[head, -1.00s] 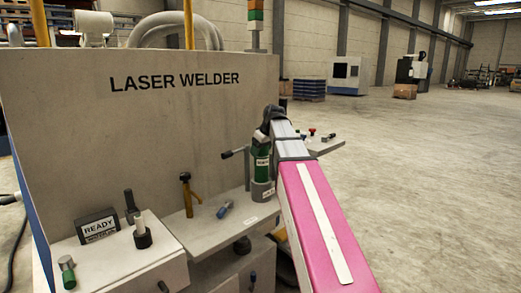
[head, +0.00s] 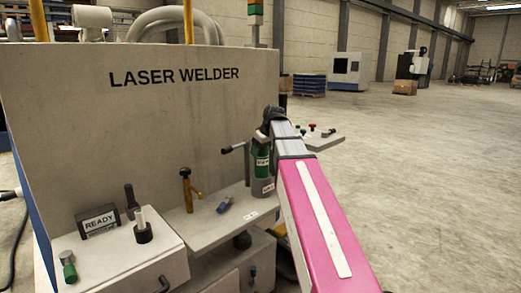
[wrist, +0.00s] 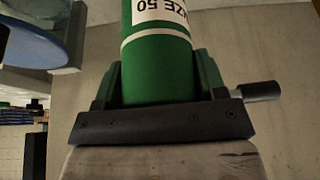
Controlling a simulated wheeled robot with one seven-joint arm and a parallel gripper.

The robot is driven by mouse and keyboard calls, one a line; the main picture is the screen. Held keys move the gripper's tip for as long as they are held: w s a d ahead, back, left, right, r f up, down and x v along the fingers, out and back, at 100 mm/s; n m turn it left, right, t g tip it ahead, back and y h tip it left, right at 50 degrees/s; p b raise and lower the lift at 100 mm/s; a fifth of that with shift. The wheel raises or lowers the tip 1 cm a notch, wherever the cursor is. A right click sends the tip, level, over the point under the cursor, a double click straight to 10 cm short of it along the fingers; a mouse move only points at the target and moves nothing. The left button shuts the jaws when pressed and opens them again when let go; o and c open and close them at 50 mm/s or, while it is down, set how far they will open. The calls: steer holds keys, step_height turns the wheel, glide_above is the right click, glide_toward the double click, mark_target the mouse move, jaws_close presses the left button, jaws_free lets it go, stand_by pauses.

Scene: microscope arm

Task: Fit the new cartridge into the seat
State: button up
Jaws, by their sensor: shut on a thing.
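The green cartridge (head: 262,162) with a white label stands upright at the grey seat (head: 263,188) on the machine's shelf. My gripper (head: 266,139) is at its upper end, under the dark end of my arm. In the wrist view my gripper (wrist: 158,95) is shut on the green cartridge (wrist: 157,65), one jaw on each side, with the label upside down. The lower end of the cartridge appears to be in or right at the seat mouth; how deep it sits I cannot tell. A grey lever with a dark grip (head: 233,148) sticks out left of the seat.
A second green cylinder with a grey cap (head: 68,268) stands on the left box, near a READY sign (head: 97,220) and a black-and-white post (head: 142,226). A yellow-brown handle (head: 187,188) and a blue item (head: 224,206) are on the shelf. The LASER WELDER panel (head: 150,120) rises behind.

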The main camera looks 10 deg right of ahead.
mark_target(261, 157)
steer(key=shift+f, duration=1.9)
steer(key=o, duration=1.6)
steer(key=v, duration=1.1)
steer(key=shift+f, duration=0.15)
